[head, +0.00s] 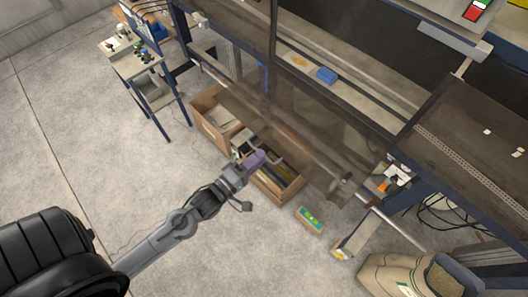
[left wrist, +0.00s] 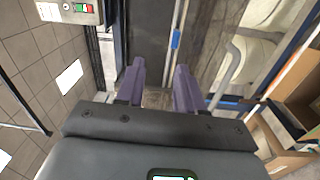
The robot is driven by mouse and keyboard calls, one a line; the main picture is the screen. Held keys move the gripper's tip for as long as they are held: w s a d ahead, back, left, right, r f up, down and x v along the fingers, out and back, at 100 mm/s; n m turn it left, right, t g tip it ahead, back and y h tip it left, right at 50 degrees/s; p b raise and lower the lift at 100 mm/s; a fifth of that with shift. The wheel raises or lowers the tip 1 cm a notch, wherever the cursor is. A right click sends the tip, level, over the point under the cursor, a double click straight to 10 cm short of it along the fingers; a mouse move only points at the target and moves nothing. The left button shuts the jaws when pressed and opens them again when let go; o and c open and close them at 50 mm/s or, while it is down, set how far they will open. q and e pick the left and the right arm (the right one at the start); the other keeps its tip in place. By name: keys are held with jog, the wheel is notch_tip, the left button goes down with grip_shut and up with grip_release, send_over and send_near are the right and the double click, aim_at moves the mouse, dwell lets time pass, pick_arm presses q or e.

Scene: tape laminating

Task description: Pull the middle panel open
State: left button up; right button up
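The middle panel (head: 300,120) appears as a brownish see-through sheet across the front of the machine in the head view. My left gripper (head: 256,160), with purple fingers, is close to this handle. In the left wrist view the left gripper (left wrist: 160,75) is open, with nothing seen between its fingers. A grey curved handle (left wrist: 229,72) stands to the right of the fingers there, apart from them in the picture. My right gripper is not in view.
Open wooden drawers or boxes (head: 207,98) with items inside lie below the panel. A small box (head: 310,219) and a sack (head: 397,272) stand on the floor at lower right. A small table (head: 130,66) is at upper left.

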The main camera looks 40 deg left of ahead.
pick_arm(q)
jog(key=s+a+f+t+b, duration=0.1)
jog(key=a+f+b, duration=0.25)
jog(key=f, duration=0.25)
jog(key=s+a+f+b, duration=0.1)
jog(key=a+f+b, duration=0.25)
jog(key=f, duration=0.25)
jog(key=w+d+r+p, duration=0.1)
jog(key=w+d, duration=0.1)
jog(key=w, duration=0.9)
jog(key=shift+r+n, duration=0.2)
jog(key=shift+n, duration=0.2)
jog(key=shift+r, duration=0.1)
grip_shut()
jog(key=shift+t, duration=0.3)
